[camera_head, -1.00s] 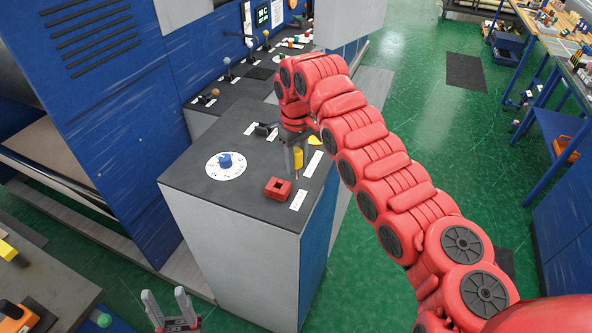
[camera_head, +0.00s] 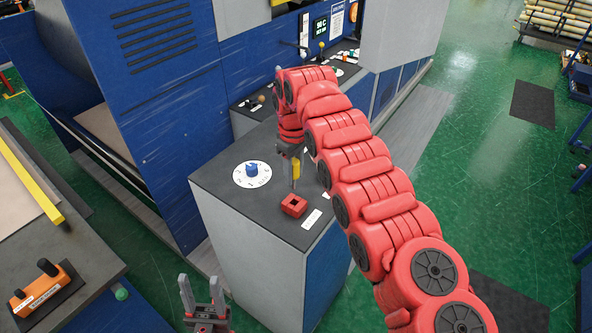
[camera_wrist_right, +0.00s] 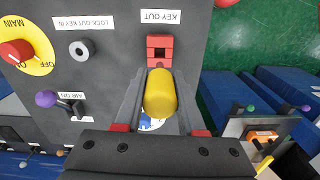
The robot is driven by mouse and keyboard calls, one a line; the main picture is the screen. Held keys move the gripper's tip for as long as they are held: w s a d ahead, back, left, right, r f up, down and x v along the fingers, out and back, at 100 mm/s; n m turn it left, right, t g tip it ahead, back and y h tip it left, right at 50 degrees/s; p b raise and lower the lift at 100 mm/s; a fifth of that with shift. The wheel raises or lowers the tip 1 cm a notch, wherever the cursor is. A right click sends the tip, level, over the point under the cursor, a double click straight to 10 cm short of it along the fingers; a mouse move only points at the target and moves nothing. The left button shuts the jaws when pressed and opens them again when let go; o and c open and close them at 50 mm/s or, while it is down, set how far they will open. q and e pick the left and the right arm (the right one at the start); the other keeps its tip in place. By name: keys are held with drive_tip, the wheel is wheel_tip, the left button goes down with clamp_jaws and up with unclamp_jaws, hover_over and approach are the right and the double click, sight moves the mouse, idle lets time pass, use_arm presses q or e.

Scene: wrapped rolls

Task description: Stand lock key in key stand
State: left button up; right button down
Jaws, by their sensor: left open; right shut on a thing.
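The lock key has a yellow handle (camera_head: 296,169) and hangs roughly upright with its thin shaft down. My right gripper (camera_head: 291,163) is shut on it, above the dark counter. In the right wrist view the yellow handle (camera_wrist_right: 160,93) sits between the fingers and hides the shaft. The key stand is a red square block (camera_head: 294,205) with a square hole, on the counter just in front of the key. It also shows in the right wrist view (camera_wrist_right: 160,50), beyond the handle; the key looks apart from it. My left gripper (camera_head: 201,293) is open and empty, low in front of the counter.
A white dial with a blue knob (camera_head: 252,173) lies left of the stand. The wrist view shows a grey ring (camera_wrist_right: 81,49), a red knob on yellow (camera_wrist_right: 16,52) and a purple-ended lever (camera_wrist_right: 47,98). The counter edge is close to the stand.

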sight(294, 185)
wheel_tip(294, 185, down, 2)
drive_tip(key=shift+b, duration=0.5)
drive_tip(key=shift+f, duration=1.3)
drive_tip(key=shift+f+b, duration=0.9)
drive_tip(key=shift+f, duration=0.4)
drive_tip(key=shift+f+b, duration=0.6)
drive_tip(key=shift+f, duration=0.15)
drive_tip(key=shift+c, duration=2.1)
unclamp_jaws()
